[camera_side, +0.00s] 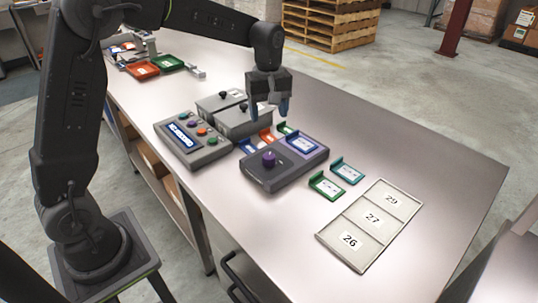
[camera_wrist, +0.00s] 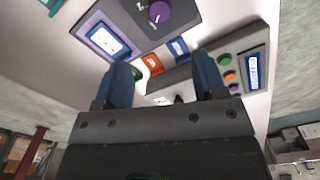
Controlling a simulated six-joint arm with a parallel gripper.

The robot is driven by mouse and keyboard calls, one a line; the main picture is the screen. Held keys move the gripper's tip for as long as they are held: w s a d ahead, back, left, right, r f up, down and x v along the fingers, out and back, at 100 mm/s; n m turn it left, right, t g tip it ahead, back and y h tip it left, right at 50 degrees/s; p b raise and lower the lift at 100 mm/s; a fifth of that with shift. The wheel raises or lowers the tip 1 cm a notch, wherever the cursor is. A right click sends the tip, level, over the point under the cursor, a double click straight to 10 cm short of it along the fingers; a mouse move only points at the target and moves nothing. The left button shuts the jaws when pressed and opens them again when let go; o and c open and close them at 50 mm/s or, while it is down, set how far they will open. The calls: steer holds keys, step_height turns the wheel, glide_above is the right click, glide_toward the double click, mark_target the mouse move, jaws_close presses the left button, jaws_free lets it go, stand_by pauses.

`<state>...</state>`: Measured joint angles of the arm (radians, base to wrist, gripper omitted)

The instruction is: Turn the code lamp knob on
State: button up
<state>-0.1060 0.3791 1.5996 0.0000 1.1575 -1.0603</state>
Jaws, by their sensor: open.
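A dark grey box (camera_side: 258,179) with a round purple knob (camera_side: 269,159) and a purple-framed display card (camera_side: 303,144) sits mid-table. It is the only box showing a large rotary knob. In the wrist view the purple knob (camera_wrist: 160,13) is at the top edge, with pale marks beside it that are too small to read. My gripper (camera_side: 268,111) is open and empty, above and behind the box, apart from the knob. Its two blue fingers (camera_wrist: 163,70) point down toward the table. Whether a lamp is lit cannot be told.
A grey panel (camera_side: 215,156) with coloured buttons stands left of the knob box. Grey lidded boxes (camera_side: 240,121) with black knobs stand behind it. Small green card holders (camera_side: 325,186) and a numbered tray (camera_side: 337,253) lie to the right. The table's right side is clear.

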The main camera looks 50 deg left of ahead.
mark_target(269, 156)
step_height(269, 156, down, 14)
steer(key=shift+w+f, duration=0.1)
stand_by(0.5)
steer(key=c, duration=0.9)
steer(key=shift+c, duration=0.2)
